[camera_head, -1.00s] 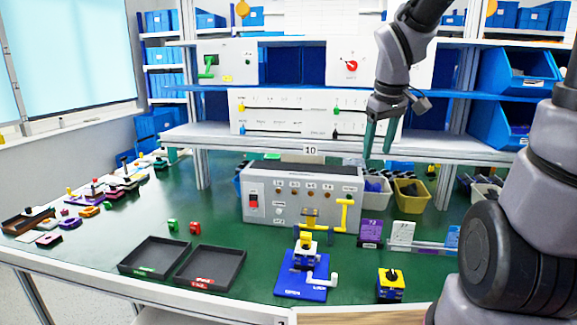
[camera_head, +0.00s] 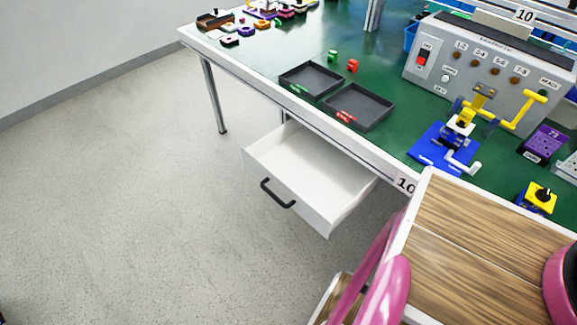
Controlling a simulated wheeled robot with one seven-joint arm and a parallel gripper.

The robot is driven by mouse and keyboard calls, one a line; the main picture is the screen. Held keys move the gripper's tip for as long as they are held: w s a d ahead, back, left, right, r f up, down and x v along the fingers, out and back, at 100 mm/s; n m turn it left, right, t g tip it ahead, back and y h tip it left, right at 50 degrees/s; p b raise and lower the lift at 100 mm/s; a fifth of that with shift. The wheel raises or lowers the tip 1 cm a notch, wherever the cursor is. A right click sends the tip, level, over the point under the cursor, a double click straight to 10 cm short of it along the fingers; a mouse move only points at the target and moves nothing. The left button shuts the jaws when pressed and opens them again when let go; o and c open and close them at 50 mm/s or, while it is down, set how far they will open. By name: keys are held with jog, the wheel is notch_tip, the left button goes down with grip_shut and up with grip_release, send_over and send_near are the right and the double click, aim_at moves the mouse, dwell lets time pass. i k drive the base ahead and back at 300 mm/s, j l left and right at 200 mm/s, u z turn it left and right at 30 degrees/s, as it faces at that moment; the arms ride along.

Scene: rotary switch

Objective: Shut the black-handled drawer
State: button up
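The white drawer (camera_head: 312,168) stands pulled out from under the front edge of the green-topped table. Its black handle (camera_head: 277,193) is on the front panel, facing the lower left. The part of the drawer's inside that shows looks empty. My gripper is not in the current view, so its state and its distance from the handle do not show.
The green table (camera_head: 300,47) has two black trays (camera_head: 358,107) near its edge, above the drawer. A grey switch box (camera_head: 490,62) and a blue latch base (camera_head: 430,150) stand to the right. Open grey floor (camera_head: 130,200) lies in front and left of the drawer.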

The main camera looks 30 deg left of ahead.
aim_at(323, 183)
jog(key=u, duration=1.9)
